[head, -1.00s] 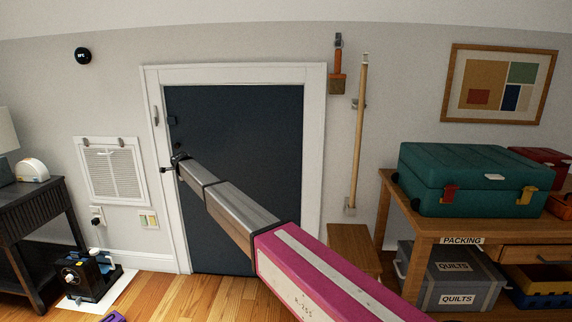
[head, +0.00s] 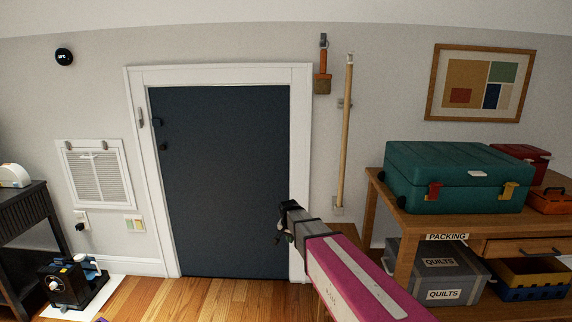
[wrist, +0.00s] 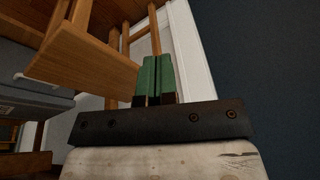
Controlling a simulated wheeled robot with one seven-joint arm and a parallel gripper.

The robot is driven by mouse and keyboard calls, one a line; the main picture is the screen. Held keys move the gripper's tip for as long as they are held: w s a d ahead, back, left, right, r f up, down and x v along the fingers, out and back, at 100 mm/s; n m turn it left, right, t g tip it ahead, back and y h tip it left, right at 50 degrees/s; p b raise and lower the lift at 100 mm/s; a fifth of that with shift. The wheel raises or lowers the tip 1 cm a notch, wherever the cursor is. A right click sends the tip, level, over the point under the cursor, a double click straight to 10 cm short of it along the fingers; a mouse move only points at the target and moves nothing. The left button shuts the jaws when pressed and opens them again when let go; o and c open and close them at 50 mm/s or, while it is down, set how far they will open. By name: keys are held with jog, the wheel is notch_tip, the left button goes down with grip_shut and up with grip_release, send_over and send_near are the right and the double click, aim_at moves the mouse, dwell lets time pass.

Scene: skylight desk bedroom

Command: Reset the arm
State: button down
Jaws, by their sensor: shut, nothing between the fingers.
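My gripper (head: 281,229) is in front of the lower right part of the dark blue door (head: 222,180). In the wrist view my gripper (wrist: 155,62) shows two green fingers pressed together with nothing between them. The white door frame (wrist: 196,50) runs just behind the fingers there, with the door (wrist: 262,60) to the right. The door appears shut in the head view.
A wooden table (head: 405,262) on the right carries a teal case (head: 455,178), with grey bins (head: 437,275) below. A pole (head: 346,130) and a brush (head: 322,75) hang by the door. A black device (head: 75,283) stands at lower left. Floor before the door is clear.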

jog(key=s+d+f+n+g, duration=0.1)
jog(key=s+d+n, duration=0.1)
jog(key=s+d, duration=0.6)
jog(key=s+d+f+n+g, duration=0.1)
jog(key=s+d+n+g, duration=0.1)
jog(key=s+d, duration=0.7)
jog(key=s, duration=0.6)
jog(key=shift+s+n+y, duration=0.15)
jog(key=shift+n+y, duration=0.15)
jog(key=shift+n, duration=0.1)
